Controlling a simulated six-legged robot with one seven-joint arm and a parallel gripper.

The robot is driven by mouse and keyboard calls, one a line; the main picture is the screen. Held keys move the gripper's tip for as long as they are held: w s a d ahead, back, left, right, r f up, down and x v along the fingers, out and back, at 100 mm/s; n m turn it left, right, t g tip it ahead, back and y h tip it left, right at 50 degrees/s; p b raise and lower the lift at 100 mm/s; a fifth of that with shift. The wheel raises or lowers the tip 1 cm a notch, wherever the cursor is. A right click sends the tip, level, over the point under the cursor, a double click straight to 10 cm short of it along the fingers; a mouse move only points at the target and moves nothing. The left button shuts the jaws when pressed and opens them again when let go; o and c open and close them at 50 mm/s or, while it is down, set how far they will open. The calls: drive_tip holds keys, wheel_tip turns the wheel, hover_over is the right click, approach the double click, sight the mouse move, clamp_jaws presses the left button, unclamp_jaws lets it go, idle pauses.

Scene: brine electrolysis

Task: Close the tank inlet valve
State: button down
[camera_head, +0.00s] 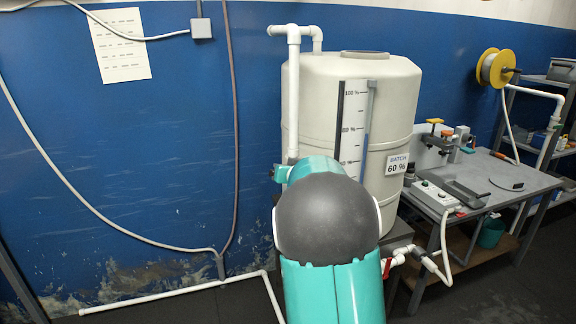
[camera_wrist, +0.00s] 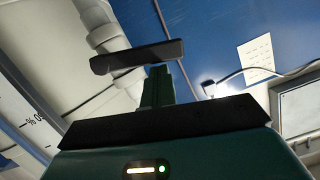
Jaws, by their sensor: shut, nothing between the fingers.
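The big off-white tank (camera_head: 400,85) stands against the blue wall; its level scale and "60 %" card face me. A white inlet pipe (camera_head: 293,95) rises along its left side and bends over the top. My arm covers the pipe's lower part, and no inlet valve handle shows clearly in the head view. In the wrist view my gripper (camera_wrist: 158,88) is shut, pointing up toward the white pipe (camera_wrist: 104,38) beside the tank. A dark flat bar (camera_wrist: 137,57) crosses just beyond the green fingers. I cannot tell whether it is a valve handle or touches them.
A red-handled valve (camera_head: 387,268) sits on low piping right of my arm. A grey workbench (camera_head: 520,180) with equipment stands at the right. A yellow hose reel (camera_head: 495,68) hangs behind it. Floor pipes and a hose run along the left wall.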

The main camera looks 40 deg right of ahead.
drive_tip(key=shift+w+a+f, duration=0.15)
drive_tip(key=shift+a+f, duration=0.25)
drive_tip(key=shift+f, duration=0.35)
